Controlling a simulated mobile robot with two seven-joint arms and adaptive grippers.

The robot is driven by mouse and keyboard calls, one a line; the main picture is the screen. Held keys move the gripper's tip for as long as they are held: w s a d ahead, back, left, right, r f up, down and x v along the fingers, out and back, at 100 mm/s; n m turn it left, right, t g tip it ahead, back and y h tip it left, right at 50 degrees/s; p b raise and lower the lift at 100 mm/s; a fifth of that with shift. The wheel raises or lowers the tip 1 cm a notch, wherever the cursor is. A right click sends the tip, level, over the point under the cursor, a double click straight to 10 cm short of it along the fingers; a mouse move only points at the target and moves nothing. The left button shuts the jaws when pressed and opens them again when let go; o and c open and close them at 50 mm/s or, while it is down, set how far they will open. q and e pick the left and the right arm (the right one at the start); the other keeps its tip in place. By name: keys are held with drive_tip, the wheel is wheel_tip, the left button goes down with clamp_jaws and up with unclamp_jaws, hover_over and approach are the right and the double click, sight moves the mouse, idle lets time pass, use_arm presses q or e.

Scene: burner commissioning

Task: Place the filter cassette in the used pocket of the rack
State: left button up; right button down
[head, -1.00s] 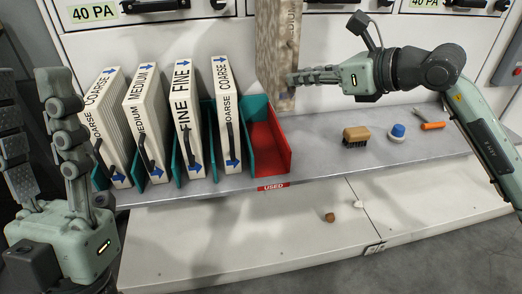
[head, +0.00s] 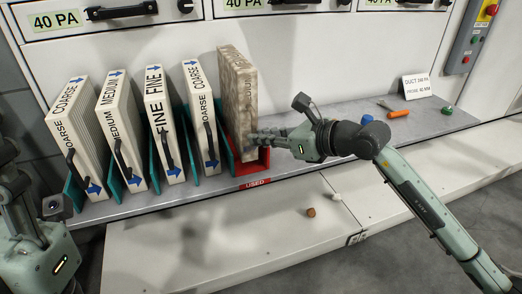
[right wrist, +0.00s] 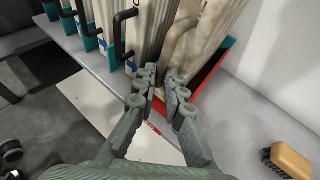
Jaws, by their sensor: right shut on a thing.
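The filter cassette (head: 237,95), dirty grey-brown, stands nearly upright at the red used pocket (head: 262,168) of the rack. Its lower end is between the pocket's walls; whether it rests on the floor is hidden. My right gripper (head: 262,138) is at the cassette's front and shut on it, at the handle side. In the right wrist view the fingers (right wrist: 163,82) are just below the cassette's curved handle (right wrist: 180,38), with the red pocket wall to the right. My left gripper (head: 32,205) is at the left edge, partly cut off, open and empty.
Several cream cassettes, such as a coarse one (head: 202,115), stand in teal pockets left of the used pocket. A brush (right wrist: 288,160), an orange-handled tool (head: 398,113) and a sign (head: 417,86) are on the shelf to the right. Two small pieces lie on the lower ledge.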

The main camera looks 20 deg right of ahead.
wheel_tip(320, 180, down, 3)
drive_tip(key=shift+r+b, duration=0.1)
drive_tip(key=shift+b, duration=0.25)
drive_tip(key=c, duration=2.1)
unclamp_jaws()
drive_tip(key=shift+f, duration=0.35)
drive_tip(key=o, duration=0.5)
drive_tip(key=shift+r, duration=0.1)
